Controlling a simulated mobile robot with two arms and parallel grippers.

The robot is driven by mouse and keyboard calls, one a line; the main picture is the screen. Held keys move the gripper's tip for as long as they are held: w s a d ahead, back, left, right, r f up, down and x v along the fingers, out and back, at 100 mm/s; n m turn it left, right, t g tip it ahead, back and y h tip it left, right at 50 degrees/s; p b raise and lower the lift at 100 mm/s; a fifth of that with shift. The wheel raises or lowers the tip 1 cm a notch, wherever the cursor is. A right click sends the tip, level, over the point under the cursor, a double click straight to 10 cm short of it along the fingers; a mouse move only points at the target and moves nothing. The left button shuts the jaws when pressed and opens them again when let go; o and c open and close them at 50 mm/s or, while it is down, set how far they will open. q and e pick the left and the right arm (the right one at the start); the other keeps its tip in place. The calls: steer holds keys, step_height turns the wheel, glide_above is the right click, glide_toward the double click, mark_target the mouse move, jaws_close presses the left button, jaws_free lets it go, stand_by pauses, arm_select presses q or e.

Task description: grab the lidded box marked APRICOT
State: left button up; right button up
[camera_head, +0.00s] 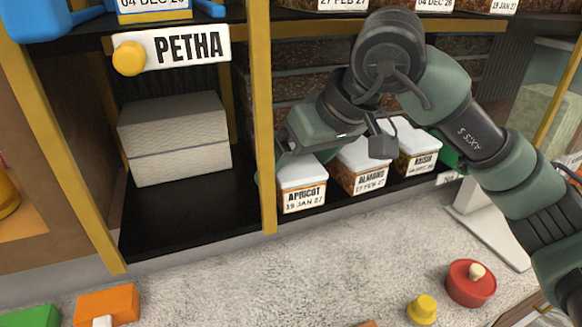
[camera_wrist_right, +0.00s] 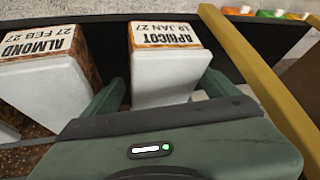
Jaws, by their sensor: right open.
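The lidded box marked APRICOT (camera_head: 303,198) has a white lid and a brown printed front, and stands at the left end of a row on the lower shelf. My right gripper (camera_head: 292,158) reaches down over it from behind and above. In the right wrist view, the APRICOT box (camera_wrist_right: 165,70) lies between the two green fingers of my right gripper (camera_wrist_right: 162,88), one on each side. The gripper is open; whether either finger touches the box I cannot tell. The left gripper is not in view.
The ALMOND box (camera_head: 369,178) stands close to the right, with the RAISIN box (camera_head: 417,160) beyond. A yellow post (camera_head: 262,120) rises close to the left. A pale box stack (camera_head: 175,140) sits left of it. A red lidded pot (camera_head: 470,284) stands on the counter in front.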

steer(key=shift+c, duration=0.3)
steer(key=shift+s, duration=0.1)
steer(key=c, duration=1.7)
